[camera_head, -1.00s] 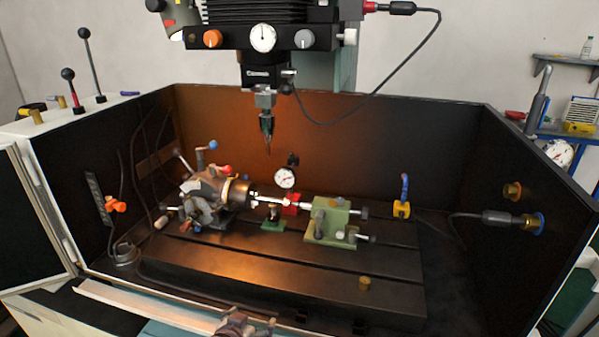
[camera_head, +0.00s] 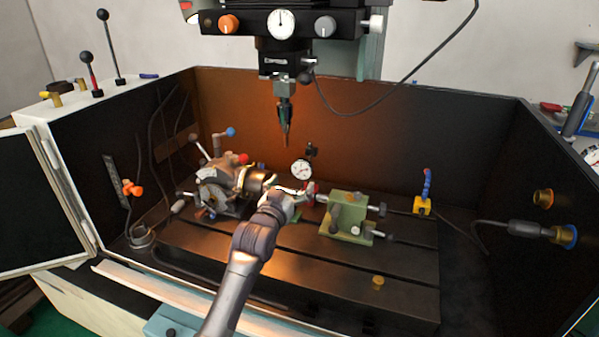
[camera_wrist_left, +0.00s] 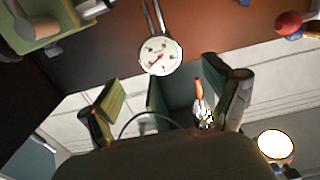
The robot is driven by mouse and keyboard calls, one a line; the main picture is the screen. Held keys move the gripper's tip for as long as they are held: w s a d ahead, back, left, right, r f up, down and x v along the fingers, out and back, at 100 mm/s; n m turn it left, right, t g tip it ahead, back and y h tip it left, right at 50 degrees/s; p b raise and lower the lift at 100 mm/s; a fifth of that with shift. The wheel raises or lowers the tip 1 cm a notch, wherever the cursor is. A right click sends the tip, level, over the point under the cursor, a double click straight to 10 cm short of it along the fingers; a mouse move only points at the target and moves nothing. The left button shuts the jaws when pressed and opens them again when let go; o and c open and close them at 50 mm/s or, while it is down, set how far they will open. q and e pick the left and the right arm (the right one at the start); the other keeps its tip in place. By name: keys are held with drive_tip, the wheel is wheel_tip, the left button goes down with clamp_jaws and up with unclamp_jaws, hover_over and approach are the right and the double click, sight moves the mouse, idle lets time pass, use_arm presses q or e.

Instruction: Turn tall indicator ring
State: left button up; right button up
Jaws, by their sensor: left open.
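The tall indicator (camera_head: 301,169) is a round white dial with a dark rim ring and a red needle, standing behind the workpiece line between chuck and green block. In the left wrist view its dial (camera_wrist_left: 160,56) faces the camera, above and beyond the fingertips. My left gripper (camera_head: 303,192) is just in front of and below the dial in the head view. In the wrist view the left gripper (camera_wrist_left: 168,100) has its fingers wide apart with nothing held between them; the dial is not between the pads. The indicator's base is hidden. My right gripper is not in view.
The chuck (camera_head: 222,182) with lever knobs stands left of the gripper. A green block fixture (camera_head: 346,214) stands to the right. The spindle tool (camera_head: 285,125) hangs above, near the dial. A yellow valve (camera_head: 422,206) is farther right.

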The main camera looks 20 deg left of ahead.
sight(301, 171)
use_arm(q)
drive_tip(key=w, duration=0.4)
drive_tip(key=shift+w+d, duration=0.1)
drive_tip(key=shift+w, duration=0.7)
drive_tip(key=c, duration=1.2)
drive_tip(key=shift+o, duration=0.2)
